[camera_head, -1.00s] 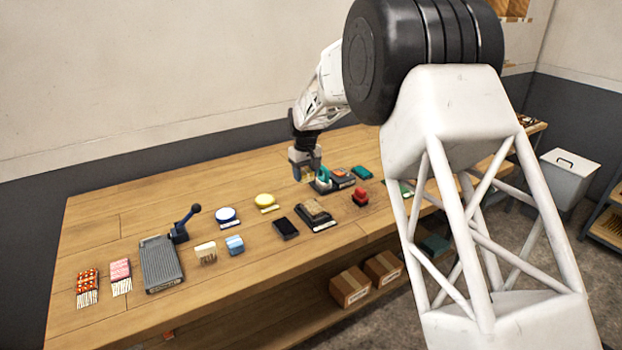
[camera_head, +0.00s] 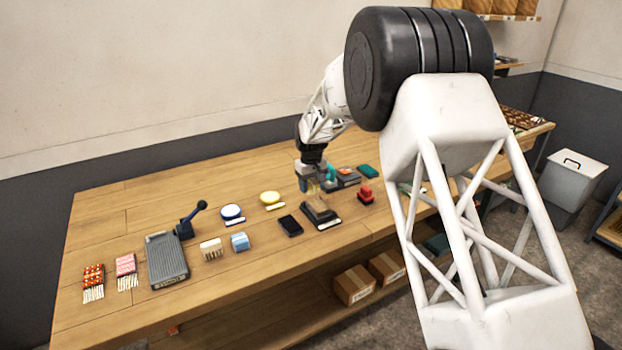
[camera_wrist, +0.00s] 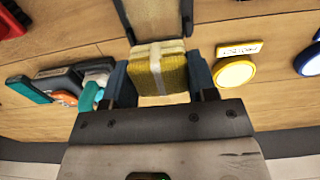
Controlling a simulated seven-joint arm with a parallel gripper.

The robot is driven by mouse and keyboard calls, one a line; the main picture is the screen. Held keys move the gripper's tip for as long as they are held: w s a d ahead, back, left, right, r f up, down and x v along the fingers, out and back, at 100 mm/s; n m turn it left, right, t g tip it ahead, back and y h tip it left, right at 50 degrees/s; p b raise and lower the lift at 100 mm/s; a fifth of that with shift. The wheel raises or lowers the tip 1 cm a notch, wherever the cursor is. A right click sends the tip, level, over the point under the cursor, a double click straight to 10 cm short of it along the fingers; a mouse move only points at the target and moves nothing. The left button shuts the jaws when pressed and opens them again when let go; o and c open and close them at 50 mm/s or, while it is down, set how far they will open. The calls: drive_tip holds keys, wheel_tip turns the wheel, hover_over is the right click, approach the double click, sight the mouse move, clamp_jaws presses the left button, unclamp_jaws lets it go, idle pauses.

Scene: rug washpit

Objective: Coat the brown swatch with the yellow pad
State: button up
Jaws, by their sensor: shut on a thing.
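My gripper (camera_wrist: 159,84) is shut on the yellow pad (camera_wrist: 160,66), a fuzzy block with a pale strap across it, in the wrist view. The pad also shows small under my gripper in the head view (camera_head: 311,188). The brown swatch (camera_wrist: 155,14) is just beyond the pad in the wrist view. I cannot tell whether the pad touches the swatch.
A teal-handled tool (camera_wrist: 90,92) and dark pads stand close beside my gripper. A red stamp (camera_head: 366,195), a black pad (camera_head: 290,226), and yellow (camera_head: 270,197) and blue (camera_head: 231,212) round pots surround the swatch.

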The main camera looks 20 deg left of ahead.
sight(314, 193)
drive_tip(key=shift+f, duration=0.85)
drive_tip(key=shift+s+d+f, duration=0.4)
drive_tip(key=shift+s+d, duration=0.2)
drive_tip(key=shift+d, duration=0.05)
drive_tip(key=shift+s+d+f, duration=0.15)
drive_tip(key=shift+s+d, duration=2.55)
drive_tip(key=shift+s, duration=0.05)
drive_tip(key=shift+w+a, duration=1.35)
drive_tip(key=shift+w, duration=0.05)
drive_tip(key=shift+w+a, duration=1.3)
drive_tip(key=shift+a, duration=0.05)
drive_tip(key=shift+w+a, duration=0.55)
drive_tip(key=shift+w+a+r, duration=0.2)
drive_tip(key=shift+r, duration=0.05)
drive_tip(key=shift+s+d+r, duration=0.1)
drive_tip(key=shift+r, duration=3.75)
drive_tip(key=shift+f, duration=0.1)
